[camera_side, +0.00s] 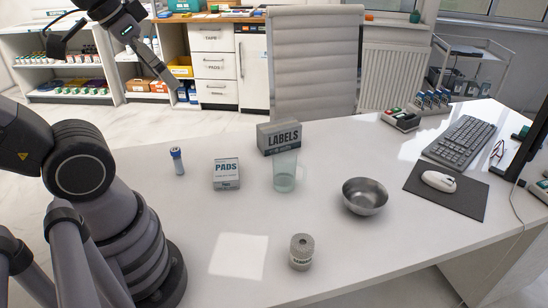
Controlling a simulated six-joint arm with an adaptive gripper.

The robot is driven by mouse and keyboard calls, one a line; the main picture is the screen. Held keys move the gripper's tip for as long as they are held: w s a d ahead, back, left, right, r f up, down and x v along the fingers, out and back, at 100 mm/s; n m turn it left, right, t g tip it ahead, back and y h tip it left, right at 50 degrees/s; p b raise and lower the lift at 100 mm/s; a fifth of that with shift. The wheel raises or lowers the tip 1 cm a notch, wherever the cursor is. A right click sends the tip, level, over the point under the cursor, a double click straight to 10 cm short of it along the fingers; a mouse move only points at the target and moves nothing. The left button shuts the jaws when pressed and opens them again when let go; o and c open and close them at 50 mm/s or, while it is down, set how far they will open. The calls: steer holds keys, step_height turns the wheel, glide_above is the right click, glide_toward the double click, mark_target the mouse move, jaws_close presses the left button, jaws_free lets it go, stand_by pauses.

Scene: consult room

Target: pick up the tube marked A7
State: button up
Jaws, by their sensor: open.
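A small tube (178,161) with a blue cap stands upright on the white desk at the left, near my arm. Its label is too small to read, so I cannot tell if it is marked A7. Several more tubes (432,99) sit in a rack at the back right of the desk; their marks cannot be read either. My gripper (112,66) is at the upper left, raised, with its fingers spread wide and nothing between them. In the picture it is above and left of the blue-capped tube, well apart from it.
A PADS box (227,174), a LABELS box (279,138), a clear jug (285,172), a metal bowl (365,196) and a grey ridged container (301,252) stand on the desk (190,225). A keyboard (460,141) and mouse (438,181) are at the right. Left-front desk is mostly clear.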

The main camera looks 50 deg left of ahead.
steer(key=w+a+f+m+g+y, duration=0.35)
steer(key=w+a+f+g, duration=0.2)
steer(key=f, duration=0.25)
steer(key=w+a+f+m+g+y, duration=0.2)
steer(key=w+a+f+g+y, duration=0.3)
steer(key=f+g, duration=0.25)
steer(key=m+t+y, duration=0.3)
steer(key=m+y, duration=0.6)
steer(key=m, duration=0.1)
glide_toward(179, 157)
steer(key=d, duration=0.3)
steer(key=shift+d+r, duration=0.1)
steer(key=shift+d, duration=0.1)
steer(key=shift+a, duration=0.25)
steer(key=x, duration=0.8)
steer(key=shift+w+x, duration=0.15)
steer(key=shift+x, duration=1.2)
steer(key=shift+w+x, duration=0.15)
steer(key=shift+x, duration=1.2)
steer(key=shift+a, duration=0.1)
